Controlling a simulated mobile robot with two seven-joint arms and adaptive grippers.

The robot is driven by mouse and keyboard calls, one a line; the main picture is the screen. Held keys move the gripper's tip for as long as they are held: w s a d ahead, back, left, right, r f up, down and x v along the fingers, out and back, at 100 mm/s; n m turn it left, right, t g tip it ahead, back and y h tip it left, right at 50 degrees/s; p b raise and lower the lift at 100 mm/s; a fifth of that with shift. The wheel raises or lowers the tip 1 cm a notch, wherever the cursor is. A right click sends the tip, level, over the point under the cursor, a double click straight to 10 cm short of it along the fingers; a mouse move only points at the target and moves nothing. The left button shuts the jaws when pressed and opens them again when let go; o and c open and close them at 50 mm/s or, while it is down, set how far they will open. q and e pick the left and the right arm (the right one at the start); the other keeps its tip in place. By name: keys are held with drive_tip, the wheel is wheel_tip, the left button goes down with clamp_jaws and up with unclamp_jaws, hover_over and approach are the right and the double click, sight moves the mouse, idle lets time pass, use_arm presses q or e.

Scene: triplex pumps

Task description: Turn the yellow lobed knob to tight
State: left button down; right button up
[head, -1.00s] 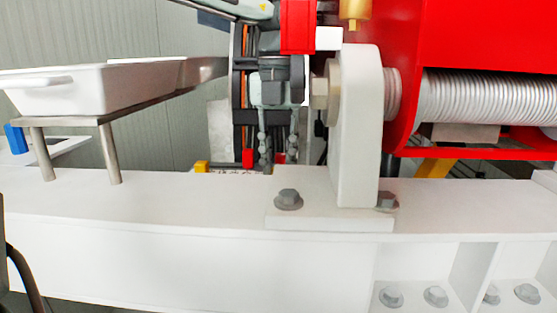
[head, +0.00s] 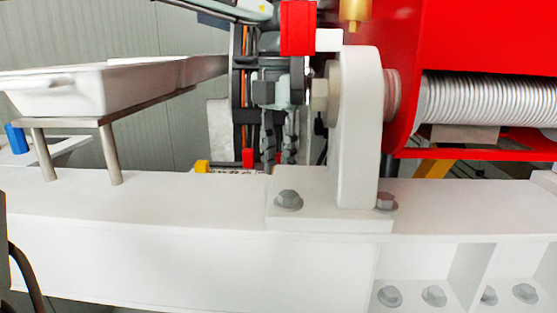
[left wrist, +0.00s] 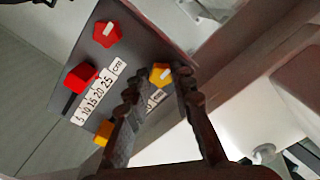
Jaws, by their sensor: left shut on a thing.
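The yellow lobed knob (left wrist: 161,74) has a white mark on its face and sits on a dark panel (left wrist: 146,45) in the left wrist view. My left gripper (left wrist: 157,80) is shut on this knob, with one finger on each side of it. The fingers cover part of the knob and of the scale label beside it. In the head view my left gripper (head: 279,158) points down behind the white beam, and the knob is hidden there. My right gripper is in neither view.
A red lobed knob (left wrist: 107,34), a red block-shaped knob (left wrist: 80,77) and a yellow block-shaped one (left wrist: 103,132) share the panel. A white upright bracket (head: 357,130) stands close right of my gripper. A white tray (head: 110,88) is at the left.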

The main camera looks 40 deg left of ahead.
use_arm(q)
drive_tip(key=shift+r, duration=0.1)
drive_tip(key=c, duration=1.3)
unclamp_jaws()
wheel_tip(320, 180, up, 12)
